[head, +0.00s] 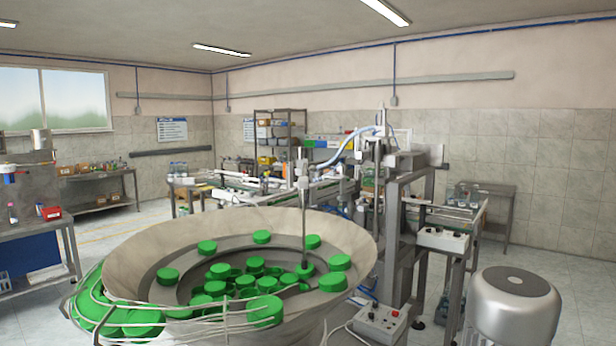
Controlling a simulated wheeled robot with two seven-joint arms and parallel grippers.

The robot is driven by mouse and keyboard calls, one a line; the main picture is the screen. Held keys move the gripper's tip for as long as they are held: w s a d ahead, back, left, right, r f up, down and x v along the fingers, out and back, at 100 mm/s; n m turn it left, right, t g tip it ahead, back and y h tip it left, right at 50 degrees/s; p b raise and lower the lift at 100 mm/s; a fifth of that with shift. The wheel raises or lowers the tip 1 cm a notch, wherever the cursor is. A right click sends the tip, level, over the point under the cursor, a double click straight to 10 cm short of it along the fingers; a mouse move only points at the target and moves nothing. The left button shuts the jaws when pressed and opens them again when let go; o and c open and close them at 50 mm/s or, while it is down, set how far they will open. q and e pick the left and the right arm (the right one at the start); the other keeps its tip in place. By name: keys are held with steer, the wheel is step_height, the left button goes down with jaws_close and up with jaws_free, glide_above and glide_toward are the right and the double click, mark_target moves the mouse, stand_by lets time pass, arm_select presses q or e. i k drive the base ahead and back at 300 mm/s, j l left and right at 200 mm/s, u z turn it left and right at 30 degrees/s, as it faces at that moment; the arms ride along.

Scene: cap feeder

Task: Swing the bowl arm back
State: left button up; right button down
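A large beige feeder bowl (136,262) fills the lower left of the head view. Several green caps (261,237) lie on its inner track and floor, and more sit at the wire guide rails on its lower left side. A thin dark upright rod (304,228) reaches down into the right part of the bowl, its lower end at a green cap; I cannot tell whether they touch. It hangs below a grey upper piece, and this looks like the bowl arm. Neither of my grippers shows in this view.
A control box (381,322) with buttons and a grey machine frame (396,235) stand right of the bowl. A large silver rounded cylinder (515,305) is at the lower right. A blue workbench (32,250) stands at the left, with open floor between it and the back shelves.

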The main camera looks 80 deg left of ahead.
mark_target(303, 181)
steer(key=u, duration=2.4)
